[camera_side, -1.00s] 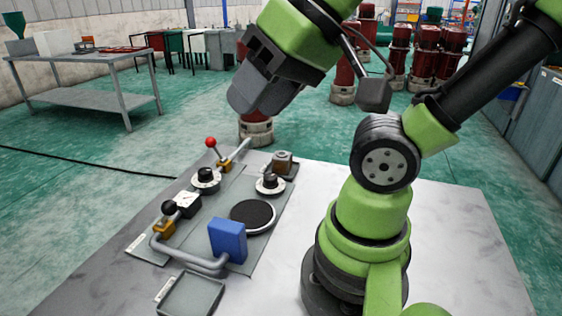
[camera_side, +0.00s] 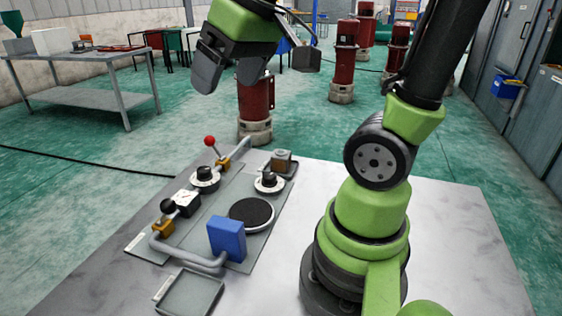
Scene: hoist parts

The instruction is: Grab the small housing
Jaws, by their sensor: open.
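A small brown-grey block (camera_side: 281,160) sits upright in a little dark tray at the back right of the fixture plate. It looks like the small housing, but I cannot be sure of its name. My gripper (camera_side: 228,82) hangs in the air above and behind the plate, up and to the left of the block in the side view. Its dark fingers are apart with nothing between them. It touches nothing on the table.
An empty tray (camera_side: 190,292) lies in front. The table's right side is clear.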

